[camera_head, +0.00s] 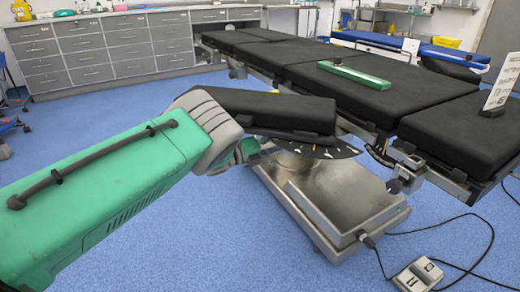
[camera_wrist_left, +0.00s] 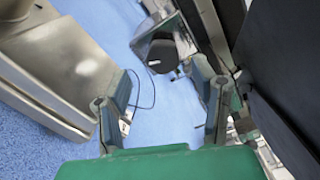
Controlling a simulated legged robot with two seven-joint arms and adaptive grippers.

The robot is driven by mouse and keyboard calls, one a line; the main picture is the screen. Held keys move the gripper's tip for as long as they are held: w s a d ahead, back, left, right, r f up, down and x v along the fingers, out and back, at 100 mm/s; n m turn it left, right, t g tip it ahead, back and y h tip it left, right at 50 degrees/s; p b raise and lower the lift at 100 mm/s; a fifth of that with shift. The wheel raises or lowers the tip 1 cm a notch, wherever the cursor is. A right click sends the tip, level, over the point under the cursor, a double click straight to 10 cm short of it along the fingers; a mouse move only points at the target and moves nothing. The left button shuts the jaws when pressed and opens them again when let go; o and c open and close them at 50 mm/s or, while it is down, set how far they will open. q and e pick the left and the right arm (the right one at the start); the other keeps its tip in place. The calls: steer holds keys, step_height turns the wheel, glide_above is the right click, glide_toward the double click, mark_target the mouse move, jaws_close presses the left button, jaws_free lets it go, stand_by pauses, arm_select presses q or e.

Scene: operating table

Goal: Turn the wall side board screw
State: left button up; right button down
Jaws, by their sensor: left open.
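The operating table (camera_head: 350,75) has black pads on a metal frame. A black side board (camera_head: 270,108) sticks out from its near side, partly behind my left arm. My left gripper (camera_head: 250,152) is below this board, beside the table; its fingertips are hard to make out there. In the left wrist view my left gripper (camera_wrist_left: 165,95) is open and empty, its fingers wide apart. A dark, rounded block or knob (camera_wrist_left: 160,52) shows beyond them; I cannot tell whether it is the screw. A dark clamp knob (camera_head: 395,186) is on the table's near rail, farther right.
The metal table base (camera_head: 340,190) stands below the gripper. A foot pedal (camera_head: 418,275) and its cables lie on the floor at lower right. Grey cabinets (camera_head: 110,50) line the back.

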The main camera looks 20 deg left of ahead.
arm_select(q)
steer(key=v, duration=0.8)
steer(key=shift+f, duration=0.15)
steer(key=s+a+f+n+g+y, duration=0.25)
steer(key=s+f+n+y, duration=0.25)
steer(key=s+f+n, duration=0.45)
steer(key=s+a+f+n+g+y, duration=0.25)
steer(key=s+f+n+y, duration=0.25)
steer(key=s+f+n, duration=0.45)
steer(key=s+d+f+n+g+y, duration=0.1)
steer(key=s+n+g, duration=0.1)
steer(key=s, duration=0.4)
steer(key=s+d+f+n+g, duration=0.1)
steer(key=s+n, duration=0.2)
steer(key=s, duration=0.2)
steer(key=s+d+n+g, duration=0.3)
steer(key=s, duration=0.6)
steer(key=s+d+n+g, duration=0.2)
steer(key=s, duration=0.6)
step_height(320, 180, up, 19)
steer(key=p, duration=1.8)
steer(key=shift+s+g, duration=0.3)
steer(key=shift+s, duration=0.15)
